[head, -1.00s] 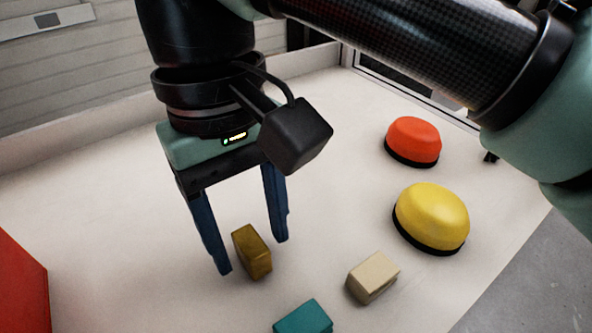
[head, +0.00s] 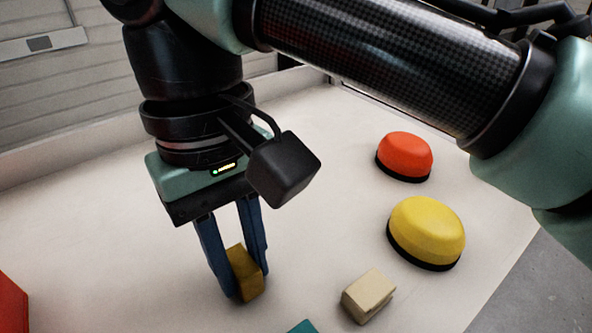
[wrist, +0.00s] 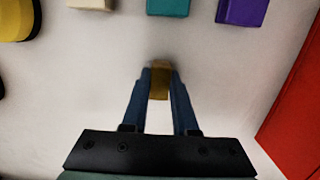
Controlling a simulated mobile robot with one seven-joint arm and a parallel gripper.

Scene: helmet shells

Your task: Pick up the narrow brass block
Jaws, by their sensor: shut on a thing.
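The narrow brass block (head: 246,278) stands on the white table in the head view, between the two blue fingers of my gripper (head: 246,280). My gripper is shut on it, one finger against each side. In the wrist view the brass block (wrist: 160,82) shows between the fingertips of my gripper (wrist: 160,80). The fingers hide part of its sides. I cannot tell whether its underside touches the table.
A cream block (head: 368,295) and a teal block (head: 303,327) lie to the right and front. A yellow helmet shell (head: 428,230) and an orange-red one (head: 405,155) stand at right. A purple block (wrist: 242,11) and a red object (wrist: 296,115) show in the wrist view.

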